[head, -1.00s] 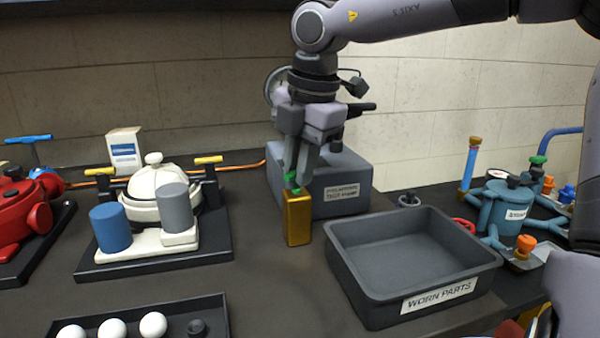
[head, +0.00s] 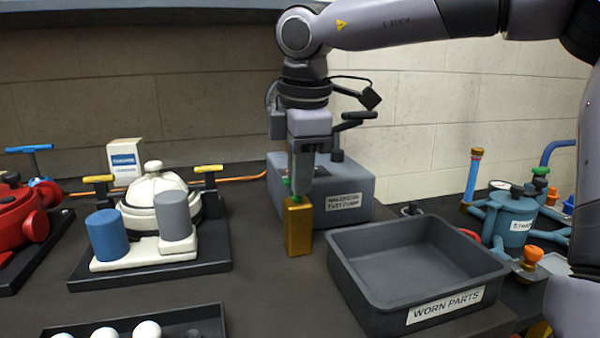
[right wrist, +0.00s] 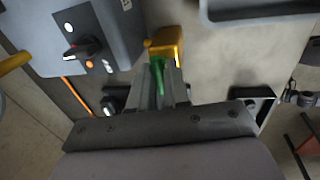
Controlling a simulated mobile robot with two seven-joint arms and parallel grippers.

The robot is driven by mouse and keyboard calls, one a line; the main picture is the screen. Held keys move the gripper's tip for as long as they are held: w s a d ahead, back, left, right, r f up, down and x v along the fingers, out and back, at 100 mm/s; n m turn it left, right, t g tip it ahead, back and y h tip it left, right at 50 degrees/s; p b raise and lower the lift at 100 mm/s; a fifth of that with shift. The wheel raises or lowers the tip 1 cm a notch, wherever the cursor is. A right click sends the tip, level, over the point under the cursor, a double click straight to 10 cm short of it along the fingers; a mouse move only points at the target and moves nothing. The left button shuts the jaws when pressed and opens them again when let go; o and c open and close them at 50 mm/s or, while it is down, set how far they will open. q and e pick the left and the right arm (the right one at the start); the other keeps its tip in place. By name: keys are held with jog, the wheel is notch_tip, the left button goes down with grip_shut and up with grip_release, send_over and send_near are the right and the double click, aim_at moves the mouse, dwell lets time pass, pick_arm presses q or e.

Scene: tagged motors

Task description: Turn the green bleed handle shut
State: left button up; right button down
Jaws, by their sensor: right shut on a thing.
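The green bleed handle (head: 287,182) sits on top of an upright gold block (head: 298,228) on the dark bench. Only small parts of the handle show beside my fingers in the head view. My right gripper (head: 301,186) points down and is shut on the green handle. In the right wrist view the handle (right wrist: 157,72) lies between the two fingers (right wrist: 160,88), with the gold block (right wrist: 170,42) beyond it. My left gripper is in neither view.
A grey tester box (head: 345,187) stands close behind the gold block. The worn parts bin (head: 455,312) is close on the right. A white pump with blue and grey cylinders on a black base (head: 150,268) stands left. Bare bench lies in front.

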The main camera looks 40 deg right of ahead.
dwell(0.3)
jog(key=c, duration=1.1)
grip_release()
jog(key=shift+r, duration=0.1)
notch_tip(320, 180, up, 7)
jog(key=s+p, duration=0.1)
jog(key=shift+a, duration=0.4)
jog(key=shift+s, duration=0.15)
